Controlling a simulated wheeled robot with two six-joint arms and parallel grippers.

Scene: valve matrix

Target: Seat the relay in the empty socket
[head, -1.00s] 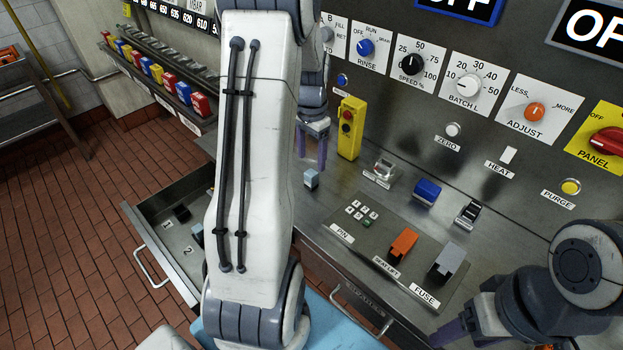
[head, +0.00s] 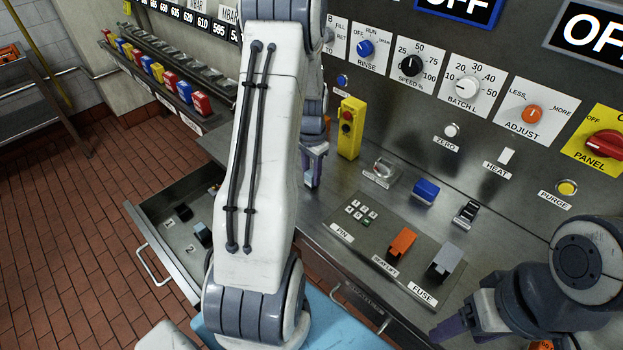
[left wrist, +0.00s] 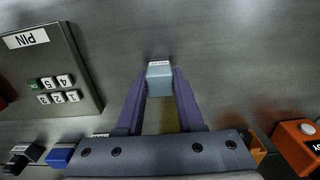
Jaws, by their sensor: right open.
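A small pale-blue block, which I take as the relay (left wrist: 160,80), stands on the steel counter between my left fingertips in the left wrist view. My left gripper (head: 313,170) points down at the counter and hides the block in the head view. Its fingers flank the block, but I cannot tell whether they press on it. The open drawer (head: 163,244) at the left holds a dark socket marked 1 (head: 184,212) and a dark block with a pale-blue top by the mark 2 (head: 203,233). My right gripper (head: 452,332) is at the bottom right, open, away from the block.
A yellow button box (head: 349,128) stands just right of my left gripper. A keypad plate (head: 365,225), orange lever (head: 402,242) and grey fuse lever (head: 447,258) lie to the right. Coloured blocks (head: 185,92) line a rack at back left. My left arm blocks the middle of the head view.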

